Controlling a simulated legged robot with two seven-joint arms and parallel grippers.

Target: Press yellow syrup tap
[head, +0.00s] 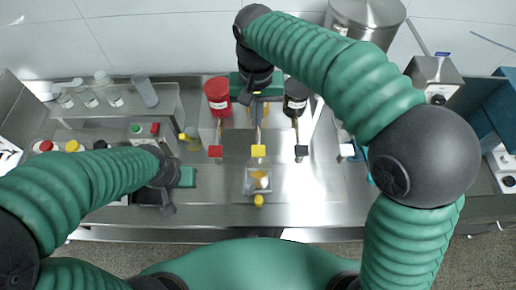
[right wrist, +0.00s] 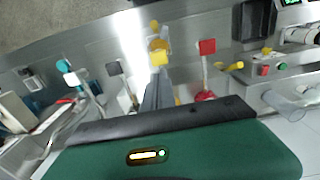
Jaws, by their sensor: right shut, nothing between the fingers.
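My right gripper (head: 257,104) points down behind the yellow tap, between the red and black syrup containers. Its fingers (right wrist: 158,82) are shut and empty; contact with the tap cannot be told. The container behind the yellow tap is mostly hidden by my right arm. My left gripper (head: 167,208) hangs at the left counter edge; its jaws are unclear.
The red container (head: 217,95) and black container (head: 295,103) stand close on either side of my right gripper. Glasses (head: 111,94) stand at the back left. The front right counter is clear.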

